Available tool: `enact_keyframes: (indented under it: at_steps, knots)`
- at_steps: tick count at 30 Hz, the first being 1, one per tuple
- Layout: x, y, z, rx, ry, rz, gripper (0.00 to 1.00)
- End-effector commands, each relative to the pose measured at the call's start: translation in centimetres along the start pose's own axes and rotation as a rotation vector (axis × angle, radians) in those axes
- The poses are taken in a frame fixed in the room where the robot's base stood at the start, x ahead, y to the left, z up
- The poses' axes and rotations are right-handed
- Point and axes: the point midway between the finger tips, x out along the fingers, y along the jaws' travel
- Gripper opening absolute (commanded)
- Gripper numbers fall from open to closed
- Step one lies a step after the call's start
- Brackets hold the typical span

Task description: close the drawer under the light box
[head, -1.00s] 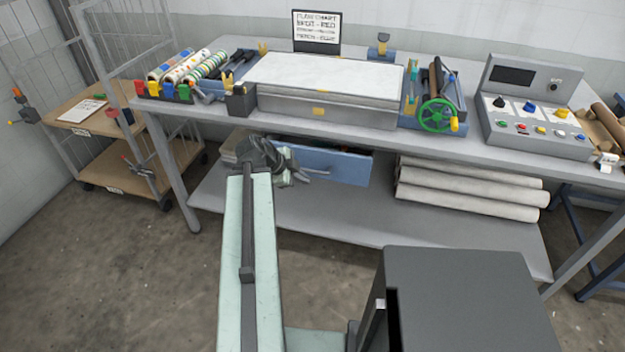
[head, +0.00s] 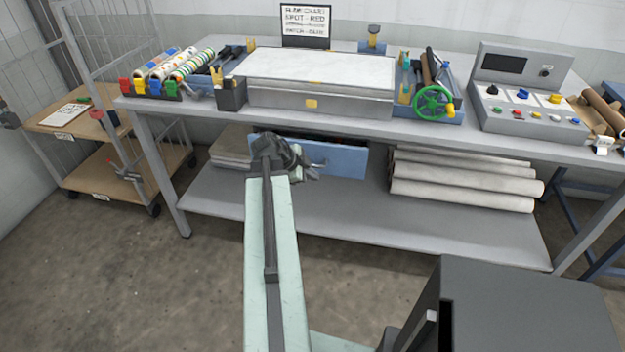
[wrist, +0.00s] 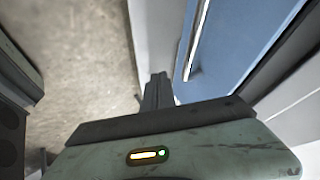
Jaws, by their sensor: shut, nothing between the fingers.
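The blue drawer (head: 345,161) hangs under the tabletop below the light box, a flat grey box (head: 320,72) with a white top. A dark gap shows above the drawer front, so it stands partly out. My gripper (head: 312,173) is at the left part of the drawer front, by its handle. I cannot tell whether the fingers touch the front.
White rolls (head: 460,180) lie on the lower shelf (head: 350,225) to the right of the drawer. A stack of sheets (head: 231,147) lies to the left. A wire trolley (head: 100,125) stands at the left. The shelf below the drawer is clear.

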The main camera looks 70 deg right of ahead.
Motion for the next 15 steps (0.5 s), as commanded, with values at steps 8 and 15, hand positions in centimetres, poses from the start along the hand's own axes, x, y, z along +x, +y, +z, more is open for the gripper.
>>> enact_keyframes:
  at_steps: [8, 15]
  knots:
    - [0.6, -2.3, -0.2, -0.001, -0.001, -0.001, 0.00]
    - [0.7, -2.3, -0.4, 0.001, 0.000, 0.001, 0.00]
